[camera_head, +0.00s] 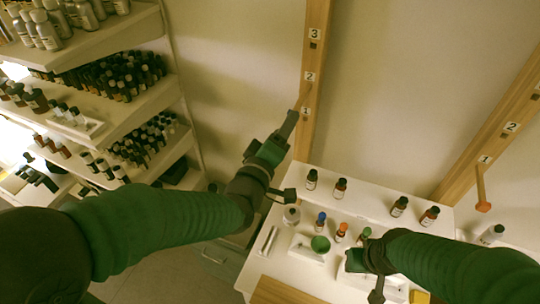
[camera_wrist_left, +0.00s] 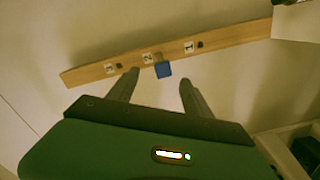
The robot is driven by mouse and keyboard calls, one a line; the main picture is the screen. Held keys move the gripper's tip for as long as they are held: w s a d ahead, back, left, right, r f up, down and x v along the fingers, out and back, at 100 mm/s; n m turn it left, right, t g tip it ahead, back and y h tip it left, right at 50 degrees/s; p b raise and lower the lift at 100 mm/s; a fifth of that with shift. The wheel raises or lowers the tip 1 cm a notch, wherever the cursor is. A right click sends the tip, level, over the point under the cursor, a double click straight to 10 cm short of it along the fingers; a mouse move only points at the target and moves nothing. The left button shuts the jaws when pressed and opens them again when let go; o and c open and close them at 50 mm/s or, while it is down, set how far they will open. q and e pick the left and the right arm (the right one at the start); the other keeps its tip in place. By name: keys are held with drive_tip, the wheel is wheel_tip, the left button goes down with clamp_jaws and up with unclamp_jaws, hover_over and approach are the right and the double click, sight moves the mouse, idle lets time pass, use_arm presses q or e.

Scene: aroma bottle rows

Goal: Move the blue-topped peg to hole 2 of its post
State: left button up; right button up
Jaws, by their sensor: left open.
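The blue-topped peg sticks out of the left wooden post (camera_head: 314,50) at the hole beside label 2; its shaft (camera_head: 304,94) shows in the head view. In the left wrist view its square blue top (camera_wrist_left: 164,70) faces me, and the holes by labels 1 and 3 look empty. My left gripper (camera_head: 293,116) is open and empty, just in front of the post. In the left wrist view its fingertips (camera_wrist_left: 159,80) are spread, with the blue top between them in the picture and apart from both. My right gripper (camera_head: 377,288) is low over the white table; its jaws are unclear.
A second post (camera_head: 500,125) at the right carries an orange-topped peg (camera_head: 482,204) by label 1. The white table (camera_head: 375,222) below holds several small bottles and a tray. Shelves (camera_head: 95,45) full of bottles stand at the left. The wall between the posts is clear.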

use_arm(q)
drive_tip(key=b+v, duration=0.5)
drive_tip(key=v, duration=0.5)
drive_tip(key=shift+b, duration=0.3)
